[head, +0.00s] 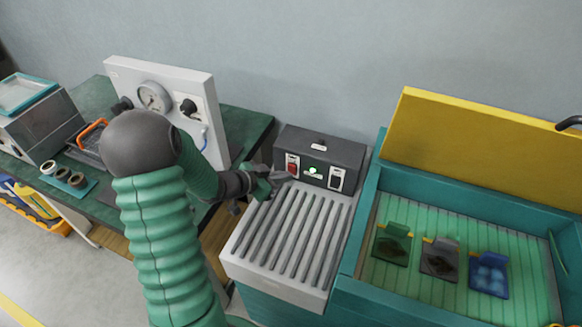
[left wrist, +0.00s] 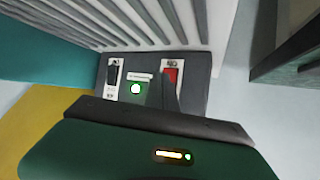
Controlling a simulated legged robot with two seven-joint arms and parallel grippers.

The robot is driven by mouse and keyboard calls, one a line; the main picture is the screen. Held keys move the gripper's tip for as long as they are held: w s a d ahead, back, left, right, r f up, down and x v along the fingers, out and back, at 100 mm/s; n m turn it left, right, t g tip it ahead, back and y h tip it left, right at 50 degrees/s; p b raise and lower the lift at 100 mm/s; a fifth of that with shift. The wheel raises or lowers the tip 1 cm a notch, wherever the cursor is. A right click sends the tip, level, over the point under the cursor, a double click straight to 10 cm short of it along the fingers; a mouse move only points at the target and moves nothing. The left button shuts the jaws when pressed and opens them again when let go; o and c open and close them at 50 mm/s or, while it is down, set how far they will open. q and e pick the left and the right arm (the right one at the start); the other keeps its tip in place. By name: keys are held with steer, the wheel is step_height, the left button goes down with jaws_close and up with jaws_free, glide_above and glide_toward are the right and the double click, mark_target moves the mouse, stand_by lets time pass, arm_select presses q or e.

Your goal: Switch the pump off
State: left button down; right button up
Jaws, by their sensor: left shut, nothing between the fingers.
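A dark grey control box (head: 318,152) stands at the back of the ribbed grey top. Its front has a red switch (head: 292,166) on the left, a lit green lamp (head: 313,170) and a black switch (head: 337,178) on the right. The labels are too small to read. My left gripper (head: 281,179) is shut and empty, its tips close in front of the red switch. The left wrist view shows the box inverted, with the red switch (left wrist: 171,77) beside the dark fingers and the black switch (left wrist: 112,74) farther left. I cannot tell whether the fingers touch the red switch. My right gripper is out of view.
The ribbed grey top (head: 291,235) lies under my left gripper. A teal tank (head: 365,215) with a raised yellow lid (head: 480,150) stands right, holding several small pouches. A white gauge panel (head: 165,78) stands on the green bench (head: 95,93) at left.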

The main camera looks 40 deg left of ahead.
arm_select(q)
steer(key=shift+d, duration=0.2)
steer(key=shift+a, duration=0.1)
stand_by(0.4)
steer(key=shift+r, duration=0.1)
steer(key=shift+w+r+p, duration=0.2)
steer(key=shift+w+p, duration=0.05)
steer(key=shift+p, duration=0.2)
steer(key=shift+w+f, duration=0.1)
steer(key=shift+w+a, duration=0.1)
steer(key=shift+w, duration=0.2)
stand_by(0.4)
steer(key=shift+s+p, duration=0.1)
steer(key=shift+p, duration=0.2)
